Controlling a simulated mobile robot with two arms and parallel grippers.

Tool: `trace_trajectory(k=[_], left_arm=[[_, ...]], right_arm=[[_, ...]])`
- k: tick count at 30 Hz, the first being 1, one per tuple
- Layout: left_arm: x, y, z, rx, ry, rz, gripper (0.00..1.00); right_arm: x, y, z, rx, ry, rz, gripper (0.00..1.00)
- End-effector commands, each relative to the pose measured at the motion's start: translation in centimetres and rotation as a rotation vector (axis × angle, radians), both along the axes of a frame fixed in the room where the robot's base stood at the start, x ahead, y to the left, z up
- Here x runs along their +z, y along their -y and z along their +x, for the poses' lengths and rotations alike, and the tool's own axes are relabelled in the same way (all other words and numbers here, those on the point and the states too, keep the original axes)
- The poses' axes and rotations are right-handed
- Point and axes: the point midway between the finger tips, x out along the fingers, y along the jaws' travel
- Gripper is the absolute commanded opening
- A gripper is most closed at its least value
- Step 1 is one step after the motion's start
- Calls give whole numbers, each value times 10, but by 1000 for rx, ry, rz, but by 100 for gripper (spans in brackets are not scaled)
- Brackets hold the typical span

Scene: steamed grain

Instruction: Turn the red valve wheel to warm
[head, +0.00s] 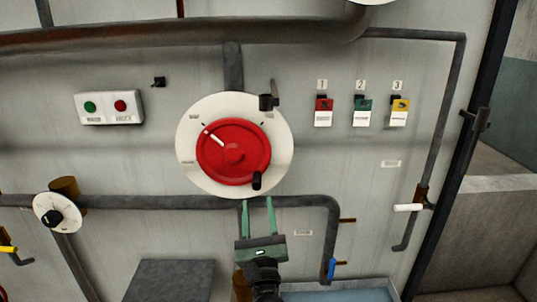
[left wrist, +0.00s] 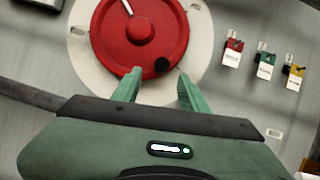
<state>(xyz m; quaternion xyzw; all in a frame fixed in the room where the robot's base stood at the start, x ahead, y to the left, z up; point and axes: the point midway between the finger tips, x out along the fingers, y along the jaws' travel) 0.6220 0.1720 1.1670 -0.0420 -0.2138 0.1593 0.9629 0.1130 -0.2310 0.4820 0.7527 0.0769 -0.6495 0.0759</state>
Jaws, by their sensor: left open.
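The red valve wheel (head: 233,152) sits on a round white dial plate (head: 190,172) on the wall. A white pointer line on the wheel points to the upper left. A black knob (head: 256,181) sticks out at the wheel's lower right edge. My left gripper (head: 257,202) is open just below the wheel, its two green fingers pointing up towards the knob. In the left wrist view, the wheel (left wrist: 138,30) is ahead and the knob (left wrist: 162,65) lies between and beyond the fingertips (left wrist: 158,75). I cannot see contact. The dial labels are too small to read. My right gripper is not in view.
A box with green and red buttons (head: 108,107) is at the upper left. Red, green and yellow tags (head: 361,111) hang at the right. A small dial (head: 57,214) is at the lower left. A pipe (head: 150,202) runs below the wheel. A black latch (head: 267,102) is at the plate's upper right.

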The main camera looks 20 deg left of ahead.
Motion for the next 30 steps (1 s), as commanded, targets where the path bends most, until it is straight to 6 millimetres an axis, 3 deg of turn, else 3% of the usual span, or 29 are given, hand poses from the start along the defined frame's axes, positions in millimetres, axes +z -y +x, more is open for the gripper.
trace_trajectory(k=[2,5,18,30], left_arm=[[5,0,2,-14,-7,-33,43],[4,0,7,-21,-9,-51,43],[29,-20,62,-20,-7,-48,43],[30,-25,71,-20,-7,-49,43]], right_arm=[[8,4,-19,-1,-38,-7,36],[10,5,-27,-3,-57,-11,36],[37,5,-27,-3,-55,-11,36],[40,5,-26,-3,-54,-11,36]])
